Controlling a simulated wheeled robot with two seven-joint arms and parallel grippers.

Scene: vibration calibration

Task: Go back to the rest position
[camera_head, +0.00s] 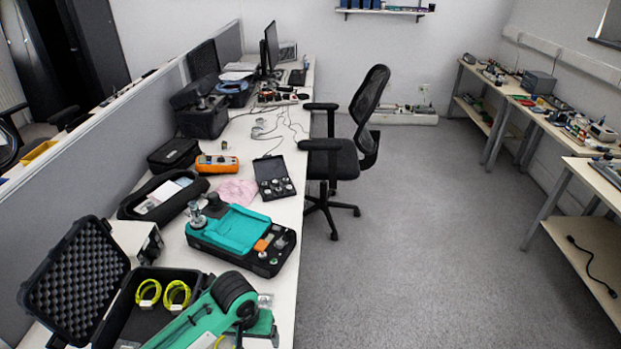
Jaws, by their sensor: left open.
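My left arm, green with a black round joint, comes in at the bottom of the head view over the near end of the desk. My left gripper (263,318) is at its end, near the desk's front edge. It is small and partly hidden, and it is open with nothing visible in it. My right gripper is not in view.
An open black foam-lined case (75,280) with yellow-green coiled cables (177,295) lies beside my arm. Beyond are a teal and black device (240,232), an orange meter (217,164) and an open black case (273,178). An office chair (345,150) stands on clear floor.

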